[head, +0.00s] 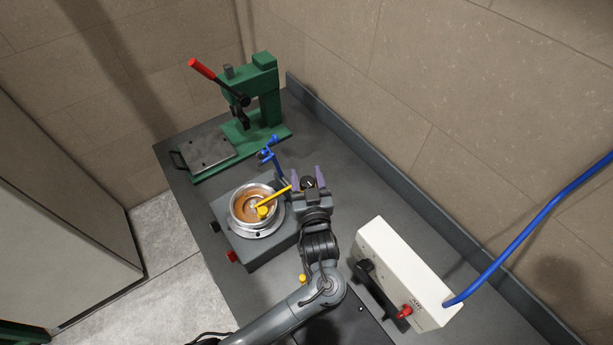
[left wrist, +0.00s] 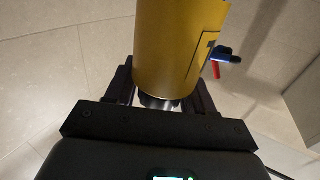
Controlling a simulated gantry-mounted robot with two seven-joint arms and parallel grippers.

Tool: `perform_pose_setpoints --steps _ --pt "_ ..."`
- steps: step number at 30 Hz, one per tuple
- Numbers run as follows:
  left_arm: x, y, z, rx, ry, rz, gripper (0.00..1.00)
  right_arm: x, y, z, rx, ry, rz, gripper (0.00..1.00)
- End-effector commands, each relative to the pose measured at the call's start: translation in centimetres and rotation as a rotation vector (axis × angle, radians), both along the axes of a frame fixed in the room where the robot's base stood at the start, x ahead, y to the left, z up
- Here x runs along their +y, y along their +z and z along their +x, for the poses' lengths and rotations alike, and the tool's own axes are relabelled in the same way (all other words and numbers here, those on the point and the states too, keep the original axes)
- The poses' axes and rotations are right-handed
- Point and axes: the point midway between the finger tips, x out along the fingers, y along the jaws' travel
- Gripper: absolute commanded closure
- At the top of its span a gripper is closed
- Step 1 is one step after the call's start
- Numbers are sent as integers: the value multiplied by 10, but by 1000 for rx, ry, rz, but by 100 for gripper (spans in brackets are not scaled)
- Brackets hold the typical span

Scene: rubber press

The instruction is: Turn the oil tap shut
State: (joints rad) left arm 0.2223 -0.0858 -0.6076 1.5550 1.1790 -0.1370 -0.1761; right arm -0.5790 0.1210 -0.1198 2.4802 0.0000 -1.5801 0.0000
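A blue cranked fitting (head: 272,157) stands behind the cup. I cannot tell which part is the oil tap.
A green press (head: 265,97) with a red handle stands at the back. The cup sits on a grey box (head: 262,252). A white box (head: 405,262) with a red knob and a blue hose (head: 528,240) stands at the right. Some bench behind the gripper is bare.

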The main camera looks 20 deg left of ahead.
Motion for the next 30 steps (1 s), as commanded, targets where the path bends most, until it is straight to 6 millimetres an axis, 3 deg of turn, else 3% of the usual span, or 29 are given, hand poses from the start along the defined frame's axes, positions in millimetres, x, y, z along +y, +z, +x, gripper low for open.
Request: perform_pose_setpoints --steps 1,7,20,30 --pt "0 0 0 0 0 0 55 0 0 0 0 -2 2 57" --pt "0 0 0 0 0 0 86 1 0 0 1 -4 5 57" --pt "0 1 0 3 -87 1 86 1 9 -1 3 -3 4 57" --pt "-2 1 1 4 -356 5 86 -1 26 -1 2 4 -5 57"
